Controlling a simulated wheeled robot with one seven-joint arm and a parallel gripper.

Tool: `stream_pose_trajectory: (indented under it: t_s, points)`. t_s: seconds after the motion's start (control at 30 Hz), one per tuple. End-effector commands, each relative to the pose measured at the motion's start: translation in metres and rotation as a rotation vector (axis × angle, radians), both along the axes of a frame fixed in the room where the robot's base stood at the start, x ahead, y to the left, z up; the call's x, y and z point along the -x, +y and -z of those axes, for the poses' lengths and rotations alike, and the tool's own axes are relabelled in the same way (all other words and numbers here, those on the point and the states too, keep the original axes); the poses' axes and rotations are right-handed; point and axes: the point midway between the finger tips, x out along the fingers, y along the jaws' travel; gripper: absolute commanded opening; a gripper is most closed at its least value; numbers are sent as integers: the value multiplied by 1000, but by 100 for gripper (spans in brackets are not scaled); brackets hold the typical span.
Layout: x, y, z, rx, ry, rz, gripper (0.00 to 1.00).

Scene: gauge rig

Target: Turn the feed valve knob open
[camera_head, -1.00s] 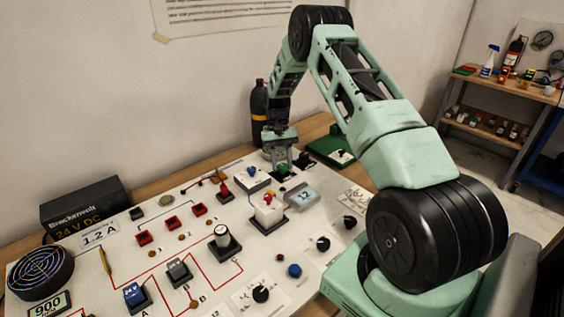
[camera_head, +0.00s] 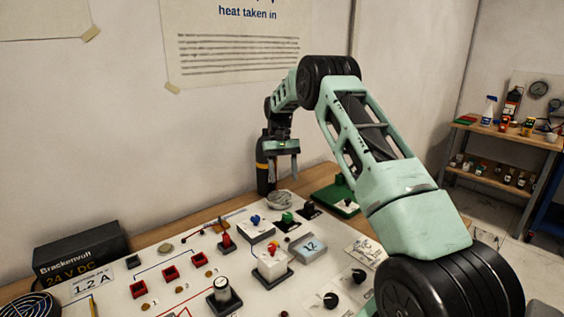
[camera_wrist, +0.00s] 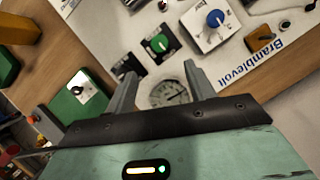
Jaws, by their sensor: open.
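A green knob (camera_head: 287,217) on a black square base sits near the back of the white panel (camera_head: 195,290). It also shows in the wrist view (camera_wrist: 159,43), just beyond the fingertips. A black knob (camera_head: 309,209) is beside it, and a blue knob (camera_head: 255,219) is on a white box at its other side. No readable label shows which one is the feed valve. My gripper (camera_head: 282,177) is raised above the panel's back edge, fingers pointing down. In the wrist view, my gripper (camera_wrist: 160,69) is open and empty, with a round dial gauge (camera_wrist: 168,94) beyond its fingers.
A green box (camera_head: 337,197) with a knob stands right of the panel. A dark bottle (camera_head: 265,170) stands close behind my gripper, near the wall. A white box with a red knob (camera_head: 272,248) and a small display (camera_head: 309,248) stand nearer.

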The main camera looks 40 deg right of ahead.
Motion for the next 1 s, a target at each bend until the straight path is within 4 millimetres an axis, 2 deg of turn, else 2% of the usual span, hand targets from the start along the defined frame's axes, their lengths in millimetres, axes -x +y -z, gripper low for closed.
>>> stream_pose_trajectory:
  t_s: [0.13, 0.33, 1.0]
  points:
    - [-11, -6, -26, 1, -3, 0, 54]
    - [-17, -10, -45, 1, 0, 0, 54]
    - [-18, -10, -50, 0, 0, -1, 54]
